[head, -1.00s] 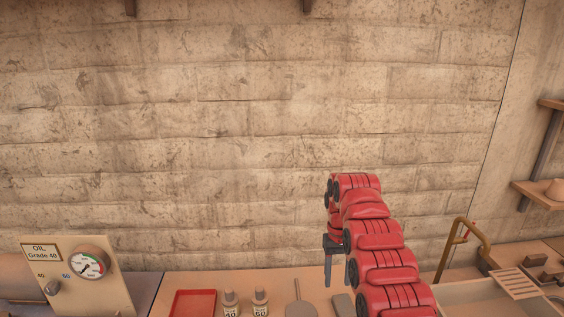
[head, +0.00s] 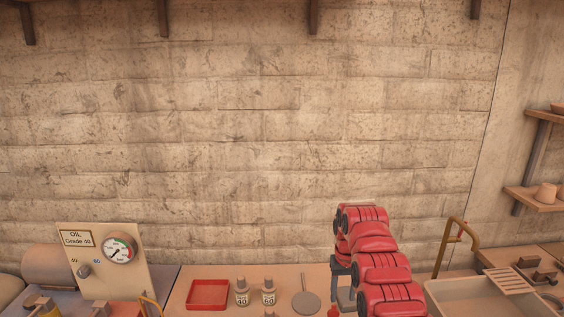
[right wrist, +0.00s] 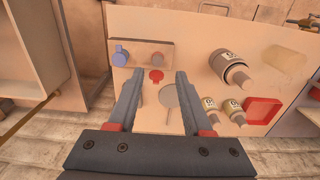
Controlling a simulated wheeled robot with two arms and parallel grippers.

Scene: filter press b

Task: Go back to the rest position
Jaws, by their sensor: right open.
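My left gripper is in neither view.
On the bench are a red tray (head: 207,294), a bottle marked 40 (head: 242,294) and one marked 60 (head: 268,293). An oil panel (head: 135,275) with a gauge stands left. A basin (head: 450,297) and brass tap (head: 446,243) are right.

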